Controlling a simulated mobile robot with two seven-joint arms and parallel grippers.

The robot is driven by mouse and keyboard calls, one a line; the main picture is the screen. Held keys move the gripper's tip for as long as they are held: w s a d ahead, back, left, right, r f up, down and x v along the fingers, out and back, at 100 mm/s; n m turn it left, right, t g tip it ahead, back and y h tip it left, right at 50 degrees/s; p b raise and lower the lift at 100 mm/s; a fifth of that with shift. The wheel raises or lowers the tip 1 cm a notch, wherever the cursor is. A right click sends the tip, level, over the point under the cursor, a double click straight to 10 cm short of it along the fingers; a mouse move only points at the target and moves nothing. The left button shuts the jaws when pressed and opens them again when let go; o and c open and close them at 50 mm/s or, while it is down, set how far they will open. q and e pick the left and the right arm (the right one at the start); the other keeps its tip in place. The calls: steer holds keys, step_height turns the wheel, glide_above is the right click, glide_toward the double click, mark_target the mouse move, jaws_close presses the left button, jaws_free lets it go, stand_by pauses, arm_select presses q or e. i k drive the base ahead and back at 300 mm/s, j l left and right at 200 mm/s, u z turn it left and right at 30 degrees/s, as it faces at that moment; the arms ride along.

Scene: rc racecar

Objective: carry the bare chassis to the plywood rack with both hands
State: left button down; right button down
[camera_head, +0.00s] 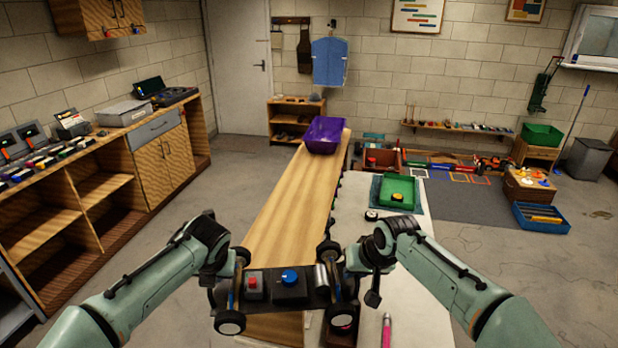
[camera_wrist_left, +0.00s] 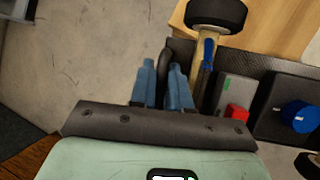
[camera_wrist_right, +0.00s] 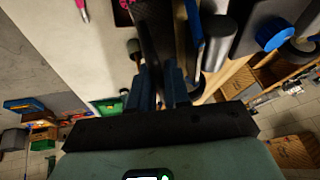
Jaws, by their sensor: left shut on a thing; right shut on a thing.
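The bare chassis (camera_head: 268,303) is a dark plate with wheels at its corners, a red part, a blue-topped black box and a silver cylinder. It hangs between my two grippers above the near end of the wooden bench top. My left gripper (camera_wrist_left: 165,75) is shut on the chassis's left end, beside the axle. My right gripper (camera_wrist_right: 158,75) is shut on its right end, near the silver cylinder. I cannot tell for sure which shelf is the plywood rack; a low wooden rack (camera_head: 294,133) stands by the far wall, left of centre.
The long wooden bench top (camera_head: 290,210) runs ahead, with a purple bin (camera_head: 324,134) at its far end. A white tabletop (camera_head: 415,316) with a green tray (camera_head: 397,193) lies right of it. Wooden cabinets (camera_head: 95,190) line the left wall. Grey floor is open between them.

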mark_target(288, 224)
steer(key=i, duration=1)
